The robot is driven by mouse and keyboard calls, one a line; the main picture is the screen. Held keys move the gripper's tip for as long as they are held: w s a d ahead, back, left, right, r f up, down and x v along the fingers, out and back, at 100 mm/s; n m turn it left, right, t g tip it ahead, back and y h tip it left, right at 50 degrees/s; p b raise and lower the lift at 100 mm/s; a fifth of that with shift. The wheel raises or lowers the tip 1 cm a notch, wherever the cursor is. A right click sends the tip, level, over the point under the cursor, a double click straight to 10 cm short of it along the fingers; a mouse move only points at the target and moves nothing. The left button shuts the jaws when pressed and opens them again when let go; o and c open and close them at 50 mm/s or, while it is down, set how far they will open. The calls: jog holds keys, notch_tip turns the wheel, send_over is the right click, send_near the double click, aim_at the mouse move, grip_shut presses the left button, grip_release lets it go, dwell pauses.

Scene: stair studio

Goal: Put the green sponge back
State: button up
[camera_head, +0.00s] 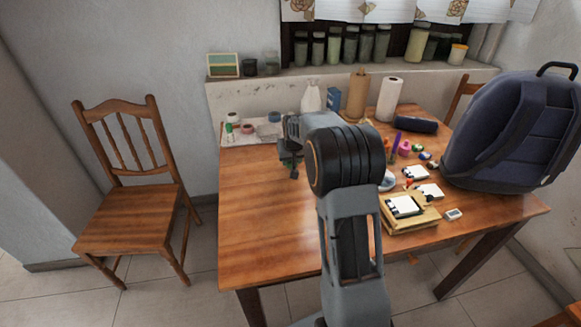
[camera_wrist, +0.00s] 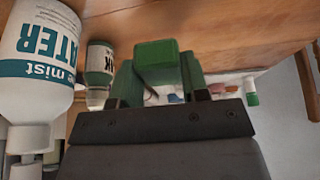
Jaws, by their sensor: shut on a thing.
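The green sponge (camera_wrist: 156,60) is at the jaws of my gripper (camera_wrist: 158,84) in the wrist view, as a green block with its end facing the camera. The wooden tabletop lies beyond it. In the head view my gripper (camera_head: 292,168) is over the back left part of the table, and a dark green bit of the sponge (camera_head: 284,154) shows beside it. My gripper is shut on the sponge. My arm hides part of the table. I cannot tell whether the sponge touches the tabletop.
A white bottle marked "mist WATER" (camera_wrist: 38,60) and a small labelled jar (camera_wrist: 99,64) stand close by. A pale mat (camera_head: 238,139) with several small pots is at the back left. A blue backpack (camera_head: 515,130) fills the right side. The table's front left (camera_head: 260,230) is clear.

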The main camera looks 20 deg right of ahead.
aim_at(291, 166)
jog(key=shift+w+f, duration=0.4)
jog(key=shift+f, duration=1.5)
jog(key=shift+f+b, duration=0.15)
jog(key=shift+b, duration=0.15)
jog(key=o, duration=0.9)
